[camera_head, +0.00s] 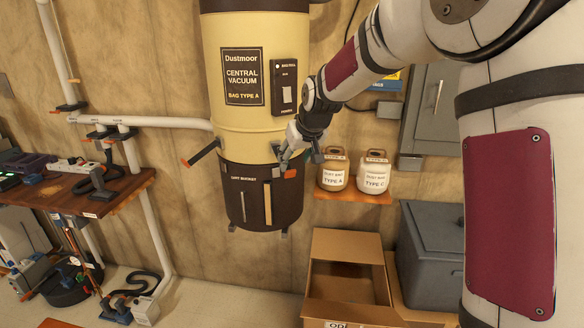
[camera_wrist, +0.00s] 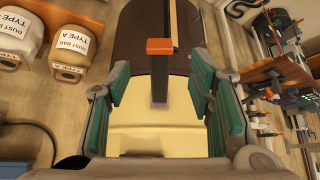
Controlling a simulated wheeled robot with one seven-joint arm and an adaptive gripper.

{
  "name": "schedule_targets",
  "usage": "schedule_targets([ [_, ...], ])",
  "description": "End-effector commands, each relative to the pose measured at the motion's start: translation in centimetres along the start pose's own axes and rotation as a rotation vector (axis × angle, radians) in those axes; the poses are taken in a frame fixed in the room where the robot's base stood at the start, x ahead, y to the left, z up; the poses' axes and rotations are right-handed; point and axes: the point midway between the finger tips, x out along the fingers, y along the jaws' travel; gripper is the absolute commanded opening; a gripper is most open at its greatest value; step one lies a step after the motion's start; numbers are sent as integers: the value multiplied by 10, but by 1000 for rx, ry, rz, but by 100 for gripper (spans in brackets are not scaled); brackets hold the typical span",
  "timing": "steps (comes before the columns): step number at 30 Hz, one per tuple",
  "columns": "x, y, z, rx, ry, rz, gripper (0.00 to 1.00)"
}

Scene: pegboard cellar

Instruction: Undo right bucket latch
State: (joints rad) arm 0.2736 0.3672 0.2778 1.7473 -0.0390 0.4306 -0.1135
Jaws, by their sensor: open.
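The dark bucket (camera_head: 245,205) hangs under the cream central vacuum body (camera_head: 226,60). The right latch's orange tip (camera_head: 290,173) shows at the bucket's upper right rim, beside my gripper (camera_head: 284,154). In the wrist view, the right latch is a dark grey bar with an orange end (camera_wrist: 159,47), lying between my two teal-padded fingers. My gripper is open, with visible gaps between the bar and both pads. The left latch (camera_head: 203,151) sticks out from the vacuum, down to the left, with an orange tip. My gripper partly hides the right latch in the head view.
Two dust bag jars, type A (camera_head: 333,170) and type C (camera_head: 373,174), stand on an orange shelf (camera_head: 352,194) right of the bucket. An open cardboard box (camera_head: 345,262) and a grey bin (camera_head: 435,255) are below. A wooden bench (camera_head: 95,200) is at left.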

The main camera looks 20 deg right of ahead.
Motion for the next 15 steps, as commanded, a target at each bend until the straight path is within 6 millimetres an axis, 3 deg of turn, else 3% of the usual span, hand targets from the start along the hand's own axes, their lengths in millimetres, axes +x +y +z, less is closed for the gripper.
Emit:
schedule_targets([
  [6,-37,1,-1,0,3,2,48],
  [15,-50,0,0,0,1,0,48],
])
